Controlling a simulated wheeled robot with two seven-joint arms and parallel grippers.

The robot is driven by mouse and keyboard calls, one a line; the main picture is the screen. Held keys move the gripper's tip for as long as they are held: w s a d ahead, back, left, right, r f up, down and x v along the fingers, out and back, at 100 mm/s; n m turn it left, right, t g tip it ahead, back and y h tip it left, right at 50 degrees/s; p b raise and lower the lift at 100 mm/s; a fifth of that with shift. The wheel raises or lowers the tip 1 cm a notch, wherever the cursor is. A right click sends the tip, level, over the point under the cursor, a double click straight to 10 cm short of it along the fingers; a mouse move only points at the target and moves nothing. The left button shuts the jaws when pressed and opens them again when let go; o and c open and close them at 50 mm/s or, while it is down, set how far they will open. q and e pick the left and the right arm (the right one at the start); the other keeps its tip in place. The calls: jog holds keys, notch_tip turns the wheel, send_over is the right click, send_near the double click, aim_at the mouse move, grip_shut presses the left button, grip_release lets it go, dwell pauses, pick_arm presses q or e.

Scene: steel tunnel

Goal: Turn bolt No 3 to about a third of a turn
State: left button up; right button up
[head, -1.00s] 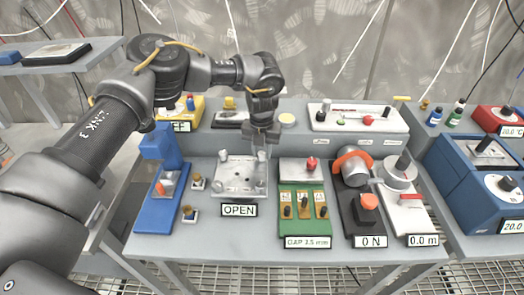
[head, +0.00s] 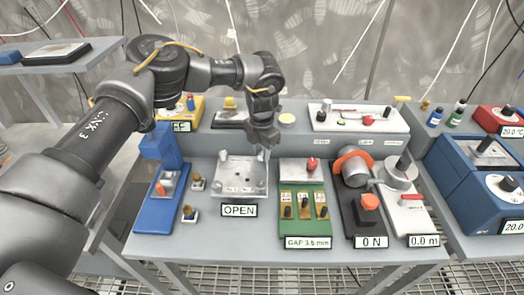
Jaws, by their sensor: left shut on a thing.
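A light metal plate (head: 240,179) with several bolts at its corners lies mid-table, behind a sign reading OPEN (head: 239,211). My left gripper (head: 264,150) points down at the plate's far right corner. It is shut on a bolt there, mostly hidden by the fingers. Another bolt (head: 223,156) stands at the far left corner. No bolt number can be read at this size. My right gripper is not in view.
A blue press-like device (head: 160,180) stands left of the plate. A green board (head: 303,211) with a gap sign (head: 308,242) is to the right. Beyond it are an orange-and-grey device (head: 354,168) and a white torque device (head: 403,190). A control panel (head: 355,117) stands behind.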

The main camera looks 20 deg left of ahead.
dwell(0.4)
pick_arm(q)
jog(key=o, duration=1)
notch_tip(320, 180, up, 11)
jog(key=shift+f+b, duration=0.1)
jog(key=shift+b, duration=0.75)
